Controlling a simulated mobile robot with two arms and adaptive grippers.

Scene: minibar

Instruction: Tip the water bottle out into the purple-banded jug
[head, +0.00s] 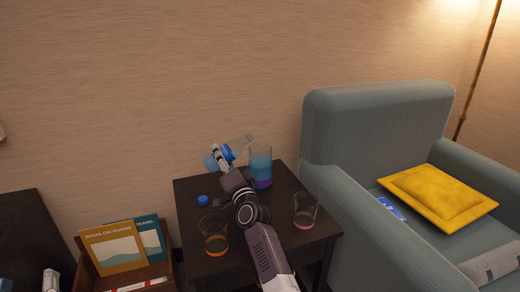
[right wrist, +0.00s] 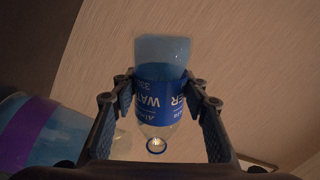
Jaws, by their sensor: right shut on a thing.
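The clear water bottle (head: 239,146) has a blue label and light blue water at its base end. My right gripper (head: 226,155) is shut around its label, also seen in the right wrist view (right wrist: 165,98). The bottle is tilted above the table, base to the lower left and open mouth to the upper right, near the jug's top. No stream is visible. The purple-banded jug (head: 260,165) stands upright at the table's back and holds blue liquid. Its purple band shows at the left of the right wrist view (right wrist: 25,132). My left gripper is not in view.
The dark side table (head: 262,222) also bears a blue cap (head: 202,200), an orange-banded glass (head: 215,243) and a pink-banded glass (head: 304,213). A grey-green armchair (head: 375,125) stands close on the right. A wooden rack with books (head: 113,250) is at left; the wall is behind.

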